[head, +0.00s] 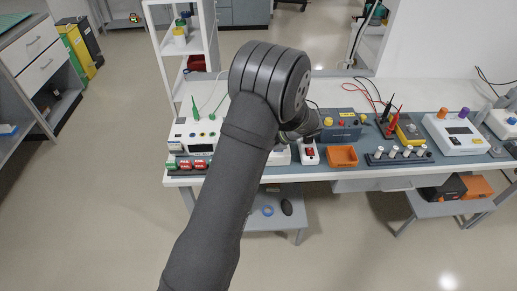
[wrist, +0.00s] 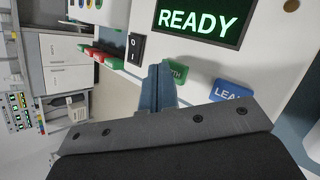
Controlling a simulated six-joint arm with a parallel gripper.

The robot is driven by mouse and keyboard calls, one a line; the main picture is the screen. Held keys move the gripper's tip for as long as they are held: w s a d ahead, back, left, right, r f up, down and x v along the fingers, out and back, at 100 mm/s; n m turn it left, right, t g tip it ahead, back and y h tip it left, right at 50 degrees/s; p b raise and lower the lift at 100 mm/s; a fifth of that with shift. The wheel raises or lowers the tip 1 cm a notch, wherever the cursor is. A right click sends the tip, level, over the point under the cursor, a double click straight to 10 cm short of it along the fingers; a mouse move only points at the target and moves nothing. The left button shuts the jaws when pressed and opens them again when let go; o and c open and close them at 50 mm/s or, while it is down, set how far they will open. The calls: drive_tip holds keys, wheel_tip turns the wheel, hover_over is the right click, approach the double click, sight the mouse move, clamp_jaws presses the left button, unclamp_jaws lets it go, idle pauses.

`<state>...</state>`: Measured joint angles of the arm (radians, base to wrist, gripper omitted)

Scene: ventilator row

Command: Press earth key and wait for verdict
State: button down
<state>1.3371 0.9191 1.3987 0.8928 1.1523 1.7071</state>
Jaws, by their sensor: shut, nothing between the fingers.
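In the wrist view a white tester (wrist: 262,55) fills the upper right. Its dark screen (wrist: 200,20) reads READY in green. Below the screen is a green key (wrist: 177,72), its label partly covered so only "TH" shows. A blue key (wrist: 230,90) starting "LEA" lies to its right. My gripper (wrist: 161,68) is shut and empty, its fingertips overlapping the left part of the green key. I cannot tell whether they touch it. In the head view my arm hides the fingers and much of the bench behind it.
A black rocker switch (wrist: 135,47) sits left of the keys. On the bench, red blocks (head: 194,164) lie along the front left. A red-switch box (head: 309,153), an orange tray (head: 342,157) and a white unit (head: 455,133) stand to the right.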

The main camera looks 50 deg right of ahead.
drive_tip(key=shift+f, duration=0.2)
idle(0.4)
drive_tip(key=shift+r, duration=0.75)
drive_tip(key=shift+r, duration=2.5)
wheel_tip(320, 180, up, 4)
drive_tip(key=shift+a+f, duration=0.1)
